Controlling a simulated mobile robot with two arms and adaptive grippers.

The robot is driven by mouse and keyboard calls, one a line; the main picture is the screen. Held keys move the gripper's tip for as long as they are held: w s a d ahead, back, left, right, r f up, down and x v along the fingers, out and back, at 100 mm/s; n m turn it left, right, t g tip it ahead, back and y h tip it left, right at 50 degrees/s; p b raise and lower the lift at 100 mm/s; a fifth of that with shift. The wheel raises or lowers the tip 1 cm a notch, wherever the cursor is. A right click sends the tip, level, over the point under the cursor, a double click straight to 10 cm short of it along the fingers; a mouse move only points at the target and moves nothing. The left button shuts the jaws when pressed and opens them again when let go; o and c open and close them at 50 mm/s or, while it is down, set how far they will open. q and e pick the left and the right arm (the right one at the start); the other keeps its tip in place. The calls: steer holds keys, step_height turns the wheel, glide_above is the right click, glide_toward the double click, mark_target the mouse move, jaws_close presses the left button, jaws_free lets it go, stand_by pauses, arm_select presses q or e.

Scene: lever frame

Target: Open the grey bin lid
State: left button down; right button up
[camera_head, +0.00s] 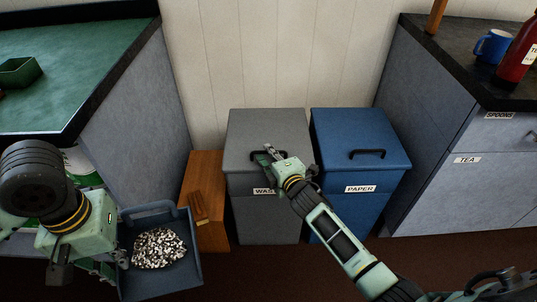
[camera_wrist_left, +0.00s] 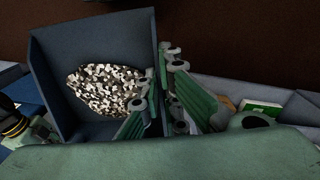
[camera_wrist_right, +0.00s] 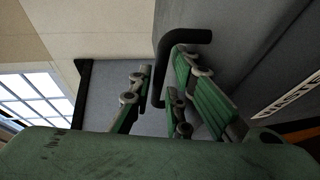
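The grey bin (camera_head: 265,212) stands against the wall, its grey lid (camera_head: 240,127) down. The lid has a black handle (camera_head: 262,154), which also shows in the right wrist view (camera_wrist_right: 190,37). My right gripper (camera_head: 268,152) is at this handle. In the right wrist view its fingers (camera_wrist_right: 161,72) stand on either side of the handle bar, with a narrow gap visible. My left gripper (camera_wrist_left: 160,75) is shut on the side wall of a blue-grey pan (camera_head: 190,275) holding black and white bits (camera_head: 160,248). The right forearm hides part of the bin's label and front.
A blue bin (camera_head: 362,137) labelled PAPER stands close on the right. A wooden box (camera_head: 203,175) with a brown item on it stands left of the grey bin. Counters stand at left (camera_head: 90,65) and right (camera_head: 430,60), the right one holding a blue mug (camera_head: 492,46).

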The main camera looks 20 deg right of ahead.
steer(key=shift+w, duration=0.45)
steer(key=shift+c, duration=0.2)
jaws_close()
